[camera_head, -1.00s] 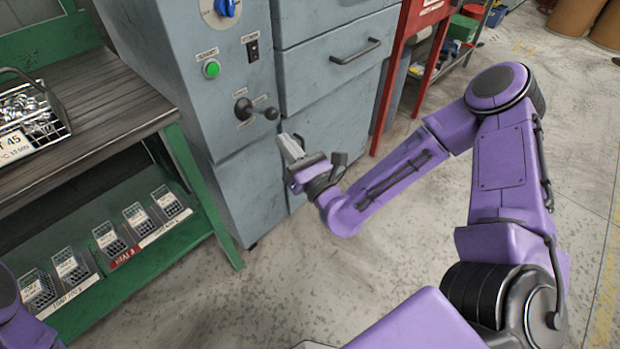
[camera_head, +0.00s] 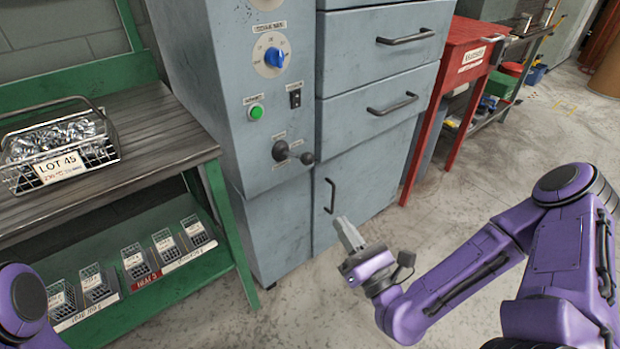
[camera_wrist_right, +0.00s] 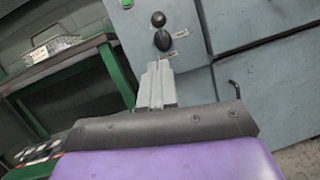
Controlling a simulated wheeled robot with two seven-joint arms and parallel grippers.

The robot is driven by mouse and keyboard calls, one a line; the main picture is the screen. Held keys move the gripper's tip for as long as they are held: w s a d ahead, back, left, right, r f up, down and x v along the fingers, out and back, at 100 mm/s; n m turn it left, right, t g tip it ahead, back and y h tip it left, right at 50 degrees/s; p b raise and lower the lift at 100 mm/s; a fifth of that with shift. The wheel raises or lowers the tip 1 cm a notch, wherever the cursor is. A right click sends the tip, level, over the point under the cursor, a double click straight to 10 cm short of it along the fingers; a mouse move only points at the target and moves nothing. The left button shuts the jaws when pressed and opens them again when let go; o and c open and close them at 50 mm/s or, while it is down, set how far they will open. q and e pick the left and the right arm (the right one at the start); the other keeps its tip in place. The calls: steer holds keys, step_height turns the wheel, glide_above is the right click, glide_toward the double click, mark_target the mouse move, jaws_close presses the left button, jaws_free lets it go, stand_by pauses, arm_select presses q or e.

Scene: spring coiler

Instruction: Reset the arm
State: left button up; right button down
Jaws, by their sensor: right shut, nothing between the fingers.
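My right gripper (camera_head: 347,232) is shut and empty, held in the air in front of the lower grey cabinet door in the head view. Its closed fingers also show in the right wrist view (camera_wrist_right: 157,82), below the machine's black lever (camera_wrist_right: 160,38). My purple right arm reaches in from the right side of the head view. Only a rounded purple part of my left arm shows at the lower left; its gripper is out of view. The grey machine (camera_head: 235,140) carries a blue dial (camera_head: 273,57), a green button (camera_head: 256,112), a black switch (camera_head: 295,98) and the lever (camera_head: 282,151).
A green workbench (camera_head: 205,150) at left holds a wire basket (camera_head: 25,180) labelled LOT 45, with several small bins (camera_head: 135,262) on its lower shelf. Grey drawers (camera_head: 385,70) and a red stand (camera_head: 452,75) stand to the right. Open concrete floor lies before the machine.

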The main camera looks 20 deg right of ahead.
steer(key=s+f+n+g+h, duration=0.15)
steer(key=f+n+g, duration=0.35)
steer(key=f+n, duration=0.5)
steer(key=s+f+n+g, duration=0.3)
steer(key=f+n+g, duration=0.2)
steer(key=f+n, duration=0.4)
steer(key=s+d+f+n+g+h, duration=0.2)
steer(key=s+d+f+n+g, duration=0.1)
steer(key=s+f+n+g, duration=0.35)
steer(key=s+d+f+n+g+h, duration=0.1)
steer(key=s+d+f+n, duration=0.1)
steer(key=s, duration=0.2)
steer(key=s+d+f+n+h, duration=0.1)
steer(key=s+d+n+h, duration=0.1)
steer(key=s+n, duration=0.15)
step_height(320, 180, up, 12)
steer(key=s+m+p, duration=0.1)
steer(key=p, duration=1.1)
steer(key=shift+a+r, duration=0.2)
steer(key=shift+a, duration=0.1)
